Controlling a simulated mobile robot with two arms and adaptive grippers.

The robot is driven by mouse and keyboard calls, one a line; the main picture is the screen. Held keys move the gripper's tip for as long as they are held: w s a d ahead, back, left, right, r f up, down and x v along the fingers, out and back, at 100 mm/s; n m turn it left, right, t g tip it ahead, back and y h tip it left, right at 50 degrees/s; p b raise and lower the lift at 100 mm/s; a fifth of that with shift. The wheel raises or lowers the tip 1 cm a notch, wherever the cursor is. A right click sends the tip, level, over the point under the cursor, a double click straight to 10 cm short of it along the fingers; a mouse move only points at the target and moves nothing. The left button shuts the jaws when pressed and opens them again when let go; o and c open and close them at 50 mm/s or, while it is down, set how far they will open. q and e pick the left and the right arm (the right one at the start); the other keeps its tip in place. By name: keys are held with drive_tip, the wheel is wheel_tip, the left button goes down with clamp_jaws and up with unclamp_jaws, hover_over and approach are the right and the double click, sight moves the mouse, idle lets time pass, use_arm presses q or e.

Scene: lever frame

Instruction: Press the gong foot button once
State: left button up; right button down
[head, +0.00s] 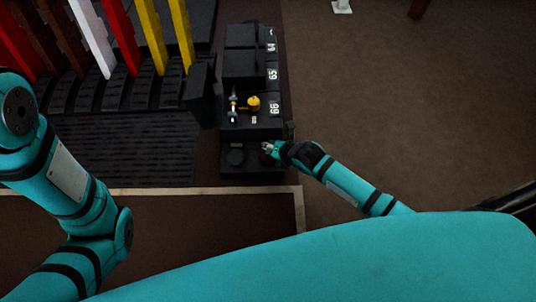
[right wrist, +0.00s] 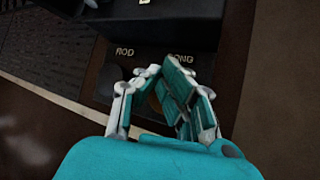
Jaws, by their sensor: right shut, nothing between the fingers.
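My right gripper (head: 268,147) is shut and empty over the right side of the low black pedal box (head: 250,172). In the right wrist view, its fingertips (right wrist: 160,72) are together just below the "GONG" label (right wrist: 181,57). The round brownish gong button (right wrist: 154,102) shows partly between the fingers, which hide the rest. I cannot tell whether the fingers touch it. The dark round rod button (right wrist: 113,78) lies left of the gripper under the "ROD" label (right wrist: 125,51); it also shows in the head view (head: 236,157). My left gripper is out of view.
A black lever frame with numbered blocks, including 66 (head: 274,108), stands behind the pedal box. A yellow knob (head: 253,103) sits on it. Tall coloured levers (head: 147,35) stand at the left. A pale-edged border (head: 200,190) runs in front.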

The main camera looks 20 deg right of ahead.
drive_tip(key=shift+f, duration=0.15)
drive_tip(key=shift+f, duration=0.2)
idle(0.3)
